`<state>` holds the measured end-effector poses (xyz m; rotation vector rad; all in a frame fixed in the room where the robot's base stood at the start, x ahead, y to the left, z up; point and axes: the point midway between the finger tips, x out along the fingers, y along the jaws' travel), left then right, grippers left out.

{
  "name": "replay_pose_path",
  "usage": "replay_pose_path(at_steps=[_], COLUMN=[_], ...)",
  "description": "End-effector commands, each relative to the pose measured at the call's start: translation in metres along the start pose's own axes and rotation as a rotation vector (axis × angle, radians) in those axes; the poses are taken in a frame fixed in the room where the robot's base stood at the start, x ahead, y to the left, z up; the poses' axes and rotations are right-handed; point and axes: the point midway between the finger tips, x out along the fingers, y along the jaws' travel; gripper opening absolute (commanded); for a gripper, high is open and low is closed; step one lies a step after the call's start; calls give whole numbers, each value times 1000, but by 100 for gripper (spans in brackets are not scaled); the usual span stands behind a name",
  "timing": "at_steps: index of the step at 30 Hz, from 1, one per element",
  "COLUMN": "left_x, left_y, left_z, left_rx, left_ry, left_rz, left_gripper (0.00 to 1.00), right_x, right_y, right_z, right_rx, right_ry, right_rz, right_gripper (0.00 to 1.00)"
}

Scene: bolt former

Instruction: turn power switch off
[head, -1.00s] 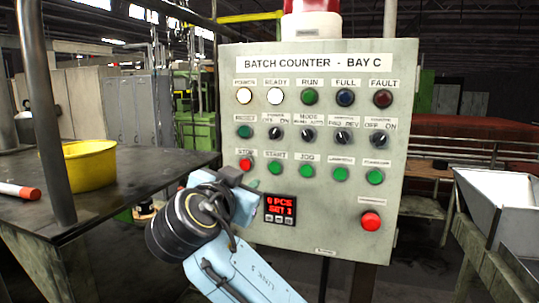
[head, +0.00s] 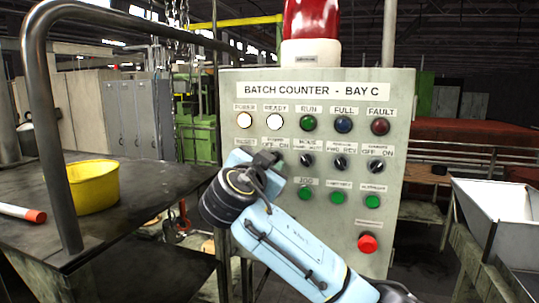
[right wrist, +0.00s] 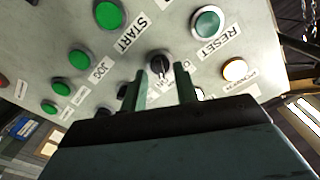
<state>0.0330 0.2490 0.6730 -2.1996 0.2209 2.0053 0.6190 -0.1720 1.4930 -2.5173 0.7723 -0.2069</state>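The power switch, a black rotary knob under an OFF/ON label, is on the grey control panel (head: 330,88). In the right wrist view the knob (right wrist: 159,65) sits just beyond and between my fingertips, with gaps on both sides. I cannot tell its pointer setting for sure. In the head view my right gripper (head: 268,158) hides the knob; only its label (head: 279,146) shows above. My right gripper (right wrist: 160,80) is open, its fingers pointing at the panel. The power lamp (head: 244,120) is lit. My left gripper is out of view.
Similar knobs, such as the mode knob (head: 306,160), sit close to the right. The reset button (right wrist: 208,22) and start button (right wrist: 109,14) are nearby. A red button (head: 367,243) is at lower right. A table with a yellow bowl (head: 93,187) stands left.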

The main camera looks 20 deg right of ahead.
Motion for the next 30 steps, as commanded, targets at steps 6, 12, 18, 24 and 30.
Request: replay_pose_path(at_steps=[6, 12, 18, 24, 30], left_x=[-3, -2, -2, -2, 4], left_y=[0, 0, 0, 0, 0], left_z=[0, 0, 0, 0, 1], left_rx=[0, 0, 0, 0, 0], left_ry=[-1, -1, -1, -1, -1], left_rz=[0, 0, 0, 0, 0], left_gripper=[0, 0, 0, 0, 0], right_x=[8, 8, 7, 7, 7], right_y=[0, 0, 0, 0, 1], right_z=[0, 1, 1, 1, 2], right_rx=[-1, -1, -1, -2, -28], right_ry=[-1, -1, -1, -1, -2], right_rz=[0, 0, -1, 0, 0], right_gripper=[30, 27, 1, 0, 0])
